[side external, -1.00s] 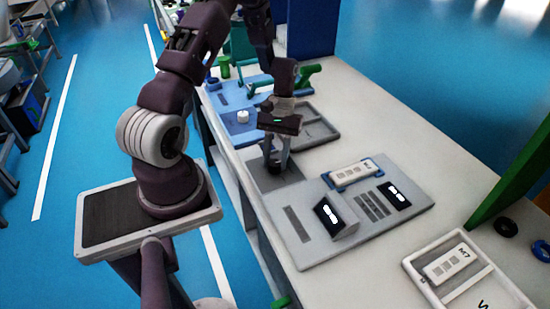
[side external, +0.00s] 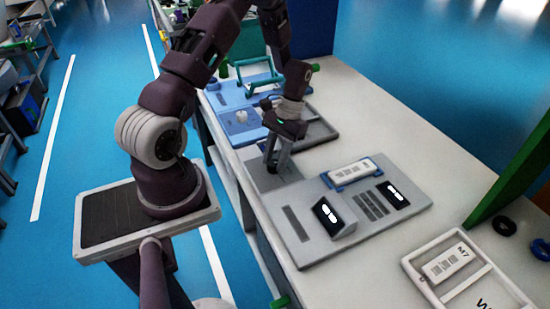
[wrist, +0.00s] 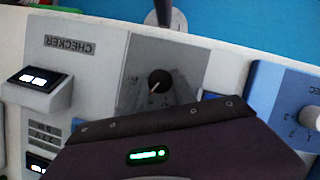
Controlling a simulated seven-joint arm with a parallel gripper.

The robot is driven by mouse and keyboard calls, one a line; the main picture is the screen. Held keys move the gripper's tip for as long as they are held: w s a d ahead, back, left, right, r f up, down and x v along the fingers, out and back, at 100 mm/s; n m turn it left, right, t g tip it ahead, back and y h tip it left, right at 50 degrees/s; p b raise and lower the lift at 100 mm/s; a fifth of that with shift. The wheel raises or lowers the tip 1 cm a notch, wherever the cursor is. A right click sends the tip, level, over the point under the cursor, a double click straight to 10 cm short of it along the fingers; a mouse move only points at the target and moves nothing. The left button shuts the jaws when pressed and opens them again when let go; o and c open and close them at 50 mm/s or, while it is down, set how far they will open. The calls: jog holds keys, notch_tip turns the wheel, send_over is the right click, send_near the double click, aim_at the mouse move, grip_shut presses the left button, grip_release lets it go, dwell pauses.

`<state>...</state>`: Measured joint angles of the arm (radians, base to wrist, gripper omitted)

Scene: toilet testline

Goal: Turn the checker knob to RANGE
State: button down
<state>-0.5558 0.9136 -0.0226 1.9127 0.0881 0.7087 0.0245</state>
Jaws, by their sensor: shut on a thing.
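The checker knob (wrist: 160,82) is a dark round knob with a pale pointer line, set on a grey square plate (wrist: 140,55) beside the upside-down CHECKER label in the wrist view. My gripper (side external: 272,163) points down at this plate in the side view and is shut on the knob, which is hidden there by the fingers. The wrist view shows the fingers only faintly, below the knob. I cannot read any RANGE mark. The grey checker board (side external: 310,250) carries a small tilted display (side external: 333,217) with lit digits.
A blue board (side external: 232,108) with a white knob lies behind; its dial (wrist: 310,118) shows numbers in the wrist view. A white module (side external: 352,171) lies in a blue holder. A tray (side external: 425,283) holding a module marked M7 is front right. Bare table lies between.

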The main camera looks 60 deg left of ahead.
jog(key=c, duration=1)
grip_release()
jog(key=v, duration=0.7)
jog(key=shift+d+r, duration=0.1)
jog(key=shift+r, duration=0.1)
jog(key=s+d+r+m+t+y, duration=0.1)
jog(key=d+r+t, duration=0.1)
jog(key=d+r, duration=0.5)
jog(key=s+d+r+m+t+y, duration=0.1)
jog(key=s+d+r+t, duration=0.15)
jog(key=r, duration=0.75)
jog(key=s+d+r+m+t, duration=0.3)
jog(key=s+d+r+t, duration=0.2)
jog(key=s+d, duration=0.3)
jog(key=s, duration=0.3)
jog(key=shift+r, duration=0.4)
